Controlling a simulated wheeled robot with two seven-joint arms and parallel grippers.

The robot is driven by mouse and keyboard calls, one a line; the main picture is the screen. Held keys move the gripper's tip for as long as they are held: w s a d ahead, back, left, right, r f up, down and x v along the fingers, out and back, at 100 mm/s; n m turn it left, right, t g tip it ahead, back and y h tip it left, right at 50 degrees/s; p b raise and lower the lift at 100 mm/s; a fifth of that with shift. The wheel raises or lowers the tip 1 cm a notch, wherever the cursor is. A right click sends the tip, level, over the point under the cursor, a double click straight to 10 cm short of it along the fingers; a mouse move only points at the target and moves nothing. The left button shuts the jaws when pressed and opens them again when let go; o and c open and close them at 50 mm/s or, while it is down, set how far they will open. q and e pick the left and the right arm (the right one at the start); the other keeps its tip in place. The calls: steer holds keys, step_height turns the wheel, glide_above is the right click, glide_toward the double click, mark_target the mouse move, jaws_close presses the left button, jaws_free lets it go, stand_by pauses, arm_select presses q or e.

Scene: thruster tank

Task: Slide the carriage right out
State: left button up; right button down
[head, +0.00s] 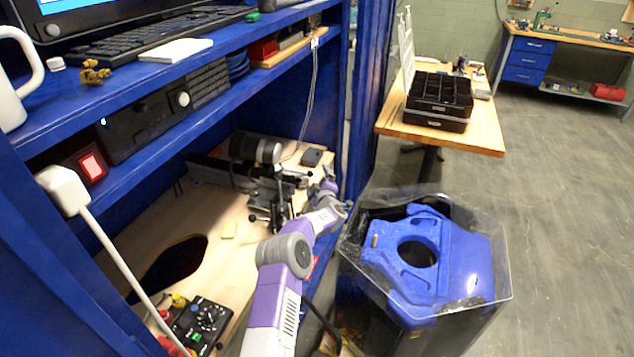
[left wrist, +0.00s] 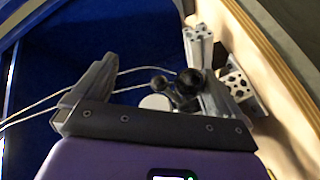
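The carriage assembly stands on the wooden bench inside the blue frame in the head view. It has a dark cylinder (head: 256,148) on top and black brackets (head: 268,200) below; which part is the carriage is unclear. My left arm reaches up to its right side, with the left gripper (head: 300,180) small and partly hidden there. In the left wrist view the left gripper (left wrist: 150,78) has its two grey fingers wide apart. A black ball knob (left wrist: 188,82) shows near the right finger, beside an aluminium profile (left wrist: 198,45). Nothing is clearly gripped. My right gripper is not in view.
A blue shelf (head: 150,95) overhangs the bench. A control box (head: 200,322) lies at the front left, near a dark opening (head: 172,262). A bin with a blue lid (head: 460,262) stands right of my arm. A wooden table (head: 482,132) is behind it.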

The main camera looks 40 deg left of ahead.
arm_select(q)
steer(key=shift+y, duration=0.7)
steer(key=r, duration=0.2)
steer(key=a+r, duration=0.1)
steer(key=r, duration=0.4)
steer(key=shift+a+r, duration=0.15)
steer(key=shift+h, duration=0.6)
steer(key=f, duration=0.2)
steer(key=d+f, duration=0.1)
steer(key=f, duration=0.2)
steer(key=shift+d+f, duration=0.4)
steer(key=shift+c, duration=0.8)
steer(key=shift+s+d+r, duration=0.15)
steer(key=shift+d+r, duration=0.05)
steer(key=shift+c, duration=0.9)
steer(key=p+v, duration=0.1)
steer(key=v, duration=0.8)
steer(key=shift+f+p, duration=0.4)
steer(key=shift+f, duration=0.3)
steer(key=shift+b, duration=0.3)
steer(key=shift+o, duration=1.1)
